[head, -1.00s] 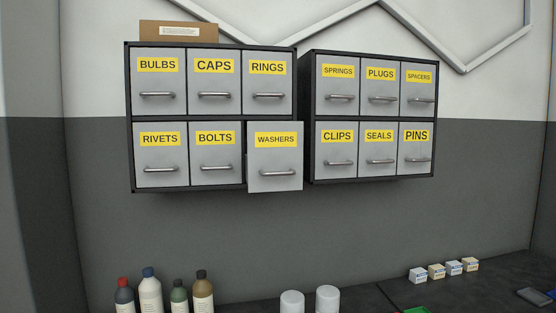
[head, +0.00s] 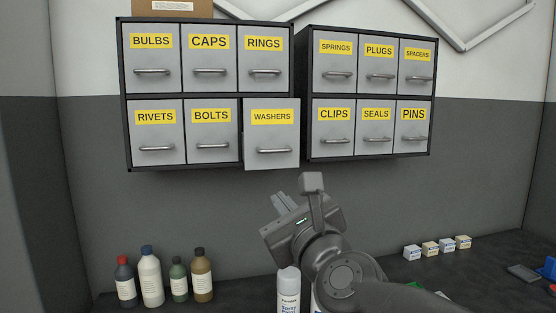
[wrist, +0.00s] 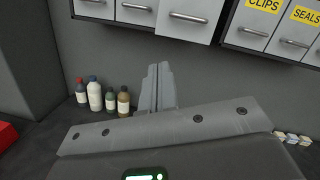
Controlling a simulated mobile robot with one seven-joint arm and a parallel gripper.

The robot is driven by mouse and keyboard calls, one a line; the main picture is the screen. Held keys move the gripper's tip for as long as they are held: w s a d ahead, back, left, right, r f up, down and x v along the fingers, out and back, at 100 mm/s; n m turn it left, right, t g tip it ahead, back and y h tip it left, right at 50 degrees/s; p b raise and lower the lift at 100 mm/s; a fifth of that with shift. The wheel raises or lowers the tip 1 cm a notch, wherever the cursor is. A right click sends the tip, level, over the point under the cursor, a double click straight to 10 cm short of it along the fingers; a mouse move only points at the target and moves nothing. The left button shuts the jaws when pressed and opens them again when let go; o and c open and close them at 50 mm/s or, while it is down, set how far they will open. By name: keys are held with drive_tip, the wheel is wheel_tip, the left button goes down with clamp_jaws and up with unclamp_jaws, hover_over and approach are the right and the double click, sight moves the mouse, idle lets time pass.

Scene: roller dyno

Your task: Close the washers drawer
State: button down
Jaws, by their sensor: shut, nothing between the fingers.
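The washers drawer (head: 272,134) is the lower right drawer of the left cabinet. Its grey front, with a yellow label and a bar handle, stands out from the neighbouring fronts, so the drawer is partly open. In the wrist view its lower front (wrist: 188,18) and handle show at the top, with the label out of frame. My gripper (head: 283,202) is below the drawer and apart from it. Its fingers (wrist: 157,86) are together and empty in the wrist view, pointing up towards the cabinet.
The right cabinet (head: 308,95) hangs close beside the left one; its drawers look shut. Below, several bottles (head: 150,278) stand at the left of the dark bench, a white can (head: 288,288) stands by my arm, and small boxes (head: 430,248) stand at the right.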

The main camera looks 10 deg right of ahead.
wheel_tip(320, 180, up, 2)
drive_tip(key=d+m+t+h, duration=0.1)
drive_tip(key=d+m+h, duration=0.1)
drive_tip(key=m, duration=0.4)
approach(268, 147)
drive_tip(key=w, duration=0.3)
drive_tip(key=shift+w+d+r, duration=0.1)
drive_tip(key=shift+d+r, duration=0.2)
drive_tip(key=shift+r, duration=0.05)
drive_tip(key=w, duration=1)
drive_tip(key=shift+w+a+f, duration=0.1)
drive_tip(key=shift+w+f, duration=0.05)
drive_tip(key=shift+w, duration=0.15)
drive_tip(key=shift+r, duration=0.4)
